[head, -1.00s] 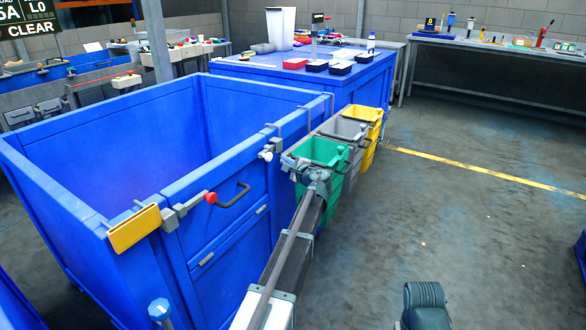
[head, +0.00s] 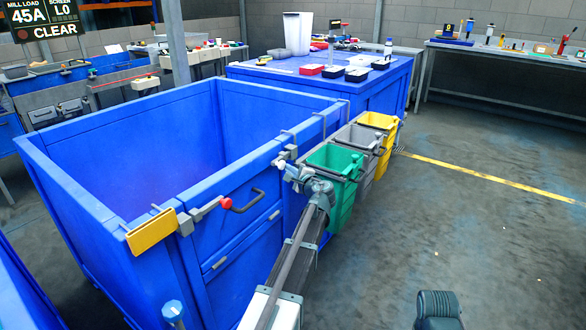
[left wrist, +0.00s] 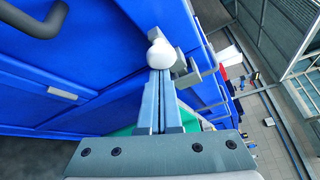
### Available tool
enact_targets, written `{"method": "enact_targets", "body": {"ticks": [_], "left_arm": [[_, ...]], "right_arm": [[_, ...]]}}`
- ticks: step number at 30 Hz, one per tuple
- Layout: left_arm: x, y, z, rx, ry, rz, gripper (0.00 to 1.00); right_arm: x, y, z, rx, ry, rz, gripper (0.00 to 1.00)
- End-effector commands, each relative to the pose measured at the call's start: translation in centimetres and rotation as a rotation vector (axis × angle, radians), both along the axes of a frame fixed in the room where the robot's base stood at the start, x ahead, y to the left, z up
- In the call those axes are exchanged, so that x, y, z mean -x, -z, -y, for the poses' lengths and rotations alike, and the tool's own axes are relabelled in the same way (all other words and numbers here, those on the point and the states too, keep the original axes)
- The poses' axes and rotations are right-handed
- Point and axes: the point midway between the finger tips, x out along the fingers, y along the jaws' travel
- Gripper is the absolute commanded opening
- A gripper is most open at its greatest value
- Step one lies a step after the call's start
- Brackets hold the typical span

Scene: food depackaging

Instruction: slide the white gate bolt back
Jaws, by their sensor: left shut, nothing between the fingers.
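The white gate bolt (head: 280,163) sits at the top right corner of the blue bin's front panel, with grey metal fittings beside it. In the left wrist view its rounded white knob (left wrist: 161,55) is right at the tips of my left gripper. My left gripper (head: 291,172) is shut and empty, its two fingers (left wrist: 158,72) together. Its tips look close against the knob; I cannot tell whether they touch. The fingers hide part of the bolt's mounting. My right gripper is not in view.
A red-knobbed latch (head: 226,203), a yellow plate (head: 152,232) and a dark handle (head: 249,201) are on the bin (head: 105,215). Green (head: 343,205), grey and yellow buckets hang close to my left arm. Open floor lies to the right.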

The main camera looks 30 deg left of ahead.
Motion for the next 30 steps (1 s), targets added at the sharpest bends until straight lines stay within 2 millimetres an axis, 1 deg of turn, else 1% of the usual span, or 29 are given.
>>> {"method": "enact_targets", "body": {"ticks": [1,3,5,16,20,23,24,25,27,30], "left_arm": [[1.6,0.0,-0.1,-0.001,-0.003,0.000,0.00],[2.7,0.0,-0.2,-0.001,-0.003,0.000,0.00],[3.1,0.0,-0.3,0.000,-0.002,0.000,0.00],[2.6,0.2,-0.3,0.000,-0.001,0.000,0.00],[1.4,1.1,-0.2,0.000,-0.001,0.000,0.00],[-0.2,2.2,-0.1,0.000,-0.001,0.000,0.00],[-0.6,2.4,0.1,-0.001,-0.001,-0.001,0.00],[0.6,1.6,1.0,-0.001,0.001,0.000,0.00],[1.8,1.2,2.4,-0.001,0.001,0.000,0.00],[2.9,0.9,4.2,-0.002,0.001,-0.001,0.00]], "right_arm": [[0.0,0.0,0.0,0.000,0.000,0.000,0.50],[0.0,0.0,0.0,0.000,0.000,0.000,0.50],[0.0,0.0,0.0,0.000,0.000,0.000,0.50],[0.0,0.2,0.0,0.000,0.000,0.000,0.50],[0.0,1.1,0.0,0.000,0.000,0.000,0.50],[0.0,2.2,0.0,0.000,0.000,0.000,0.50],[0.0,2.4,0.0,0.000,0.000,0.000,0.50],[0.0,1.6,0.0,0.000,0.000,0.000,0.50],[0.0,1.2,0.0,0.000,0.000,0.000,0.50],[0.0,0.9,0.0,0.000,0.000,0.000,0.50]]}}
